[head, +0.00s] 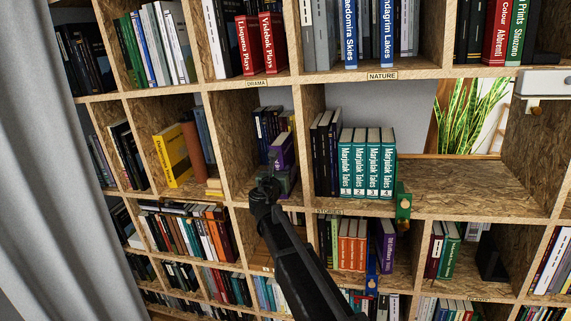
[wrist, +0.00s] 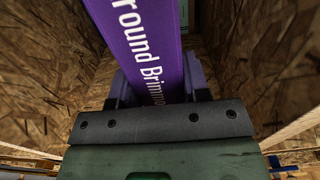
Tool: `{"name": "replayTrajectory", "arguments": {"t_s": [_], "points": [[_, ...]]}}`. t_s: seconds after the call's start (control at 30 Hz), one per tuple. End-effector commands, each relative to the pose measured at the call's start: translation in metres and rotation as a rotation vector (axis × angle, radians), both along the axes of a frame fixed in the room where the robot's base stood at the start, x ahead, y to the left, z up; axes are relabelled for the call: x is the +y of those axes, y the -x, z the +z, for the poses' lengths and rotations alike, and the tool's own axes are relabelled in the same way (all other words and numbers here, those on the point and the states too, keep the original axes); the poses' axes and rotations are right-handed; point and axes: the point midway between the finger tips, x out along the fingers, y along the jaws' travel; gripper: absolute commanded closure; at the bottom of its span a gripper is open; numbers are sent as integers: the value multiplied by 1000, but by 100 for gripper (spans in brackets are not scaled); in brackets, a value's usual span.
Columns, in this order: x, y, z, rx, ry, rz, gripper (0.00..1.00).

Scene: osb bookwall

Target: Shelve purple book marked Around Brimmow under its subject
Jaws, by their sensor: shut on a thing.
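The purple book (head: 281,152) is in my gripper (head: 279,172), at the mouth of a cubby in the middle column, below the shelf labelled DRAMA. In the wrist view the purple book (wrist: 148,45) shows white spine letters reading "round Brimmo", its ends cut off. My gripper's fingers (wrist: 160,90) are shut on it from both sides. The book stands roughly upright, slightly tilted in the picture. Several dark blue books (head: 268,122) stand at the left in this cubby, behind the purple one. The label under this cubby is hidden by my arm.
Chipboard walls (wrist: 45,70) stand close on both sides of my gripper. The cubby to the right holds dark books and teal Marjulak Tales books (head: 367,163) above a STORIES label (head: 328,211). A green clamp-like object (head: 403,205) sits on its edge. The NATURE label (head: 382,76) is above.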

Motion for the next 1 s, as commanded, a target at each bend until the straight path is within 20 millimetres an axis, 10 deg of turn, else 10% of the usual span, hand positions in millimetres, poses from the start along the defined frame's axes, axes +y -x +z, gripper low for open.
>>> {"name": "replayTrajectory", "arguments": {"t_s": [0.3,0.33,0.5,1.0], "points": [[2,5,0,0,0,0,88],[1,5,0,0,0,0,53],[1,5,0,0,0,0,28],[1,4,0,0,0,0,34]]}}
